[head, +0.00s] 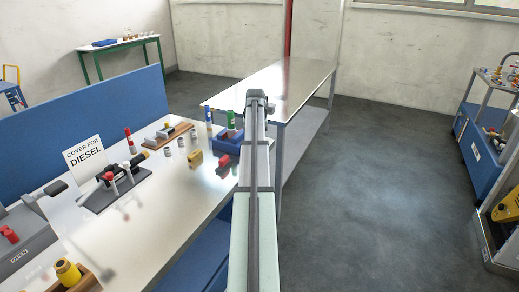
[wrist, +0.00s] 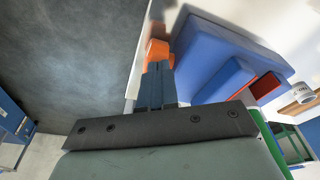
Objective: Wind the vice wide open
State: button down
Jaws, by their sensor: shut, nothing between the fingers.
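A blue blocky thing that looks like the vice (wrist: 215,50) fills the upper middle of the wrist view, with a smaller blue block and red-orange pieces at its right. In the head view the blue thing (head: 227,143) sits near the table's right edge, partly behind my arm. An orange piece (wrist: 157,48), perhaps its handle, is just beyond my fingertips. My gripper (wrist: 157,68) is shut and empty, close beside the blue thing; I cannot tell whether it touches the orange piece. How far apart the jaws are is unclear. My arm hides my gripper in the head view.
The white worktable (head: 175,205) holds a "COVER FOR DIESEL" sign (head: 85,158), a dark stand with red-topped levers (head: 115,185), a yellow block (head: 196,160) and a red piece (head: 223,166). A blue panel (head: 85,115) stands behind. Open floor (head: 380,190) lies to the right.

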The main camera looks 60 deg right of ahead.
jog(key=shift+a+f, duration=0.1)
jog(key=shift+a, duration=0.25)
dwell(0.4)
jog(key=shift+v, duration=0.9)
jog(key=shift+w+d, duration=0.1)
jog(key=shift+d, duration=0.2)
jog(key=shift+d, duration=1.3)
jog(key=shift+f, duration=0.75)
jog(key=shift+a, duration=0.7)
dwell(1.0)
jog(key=shift+a+f, duration=0.2)
jog(key=shift+a, duration=0.45)
dwell(1.0)
